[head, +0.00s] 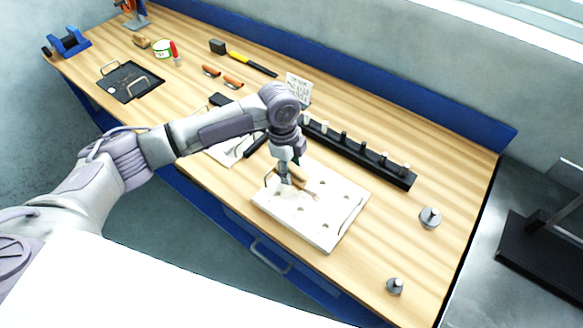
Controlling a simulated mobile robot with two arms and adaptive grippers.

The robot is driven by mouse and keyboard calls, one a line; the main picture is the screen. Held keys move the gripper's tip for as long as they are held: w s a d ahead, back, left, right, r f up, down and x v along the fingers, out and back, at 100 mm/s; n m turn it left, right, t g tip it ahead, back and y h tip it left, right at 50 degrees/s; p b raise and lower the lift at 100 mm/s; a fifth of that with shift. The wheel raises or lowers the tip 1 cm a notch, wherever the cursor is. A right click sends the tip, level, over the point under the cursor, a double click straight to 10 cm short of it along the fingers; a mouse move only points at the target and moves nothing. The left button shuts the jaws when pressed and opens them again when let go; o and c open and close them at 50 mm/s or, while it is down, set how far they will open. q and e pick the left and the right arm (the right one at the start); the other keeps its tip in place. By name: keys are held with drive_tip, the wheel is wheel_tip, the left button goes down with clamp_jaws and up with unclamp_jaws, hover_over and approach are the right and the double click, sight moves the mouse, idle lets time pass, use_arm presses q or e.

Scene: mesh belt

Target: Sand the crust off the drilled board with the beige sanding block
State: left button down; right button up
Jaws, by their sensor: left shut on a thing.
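The drilled board (330,222) is a pale slab with several holes, lying flat near the front of the bench. A brownish patch of crust (312,193) shows on its upper part, beside my gripper. My left gripper (287,181) points down over the board's upper left part. It is shut on the beige sanding block (298,175), of which only a small tan part shows behind the fingers. I cannot tell whether the block touches the board. My right gripper is not in view.
A black rack (365,157) with several pegs stands behind the board. Two metal weights (430,218) (395,286) stand to the right. The bench right of the board is mostly clear.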

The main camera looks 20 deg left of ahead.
sight(306, 181)
use_arm(q)
drive_tip(key=shift+s+a+f, duration=0.2)
drive_tip(key=shift+s+f, duration=0.05)
drive_tip(key=shift+f, duration=0.15)
